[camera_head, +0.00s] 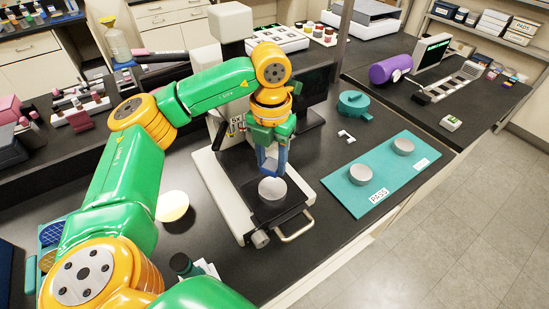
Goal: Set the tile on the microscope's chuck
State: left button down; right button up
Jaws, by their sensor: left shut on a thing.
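The microscope (215,170) stands on the dark bench with a pale base. Its chuck (272,191) is a round grey cylinder on a black stage (262,212). My left gripper (271,163) points down just above the chuck, in front of the microscope's column. It is shut on a small blue piece, which appears to be the tile (270,158); the fingers partly hide it. I cannot tell whether the tile touches the chuck. My right gripper is not in view.
A teal mat (345,195) on the right carries two grey cylinders (360,174) and a PASS label (379,195). A teal lidded pot (354,104) stands behind it. A tray with blue and yellow hatched squares (52,234) is at left. A pale yellow disc (172,206) lies left of the microscope.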

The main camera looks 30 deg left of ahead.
aim_at(273, 188)
pick_arm(q)
jog(key=shift+s+d+r, duration=0.15)
jog(key=shift+s+d, duration=0.25)
jog(key=shift+d, duration=0.05)
jog(key=f+b, duration=0.2)
jog(key=f, duration=0.1)
jog(key=f+b, duration=0.1)
jog(key=b, duration=0.1)
jog(key=shift+w+a+f, duration=0.25)
jog(key=shift+a+f, duration=0.05)
jog(key=shift+f, duration=0.05)
jog(key=shift+d+f+b, duration=0.1)
jog(key=shift+f+b, duration=0.25)
jog(key=shift+s+r, duration=0.1)
jog(key=shift+f, duration=0.2)
jog(key=shift+f+b, duration=0.35)
jog(key=shift+f, duration=0.05)
jog(key=shift+r, duration=0.1)
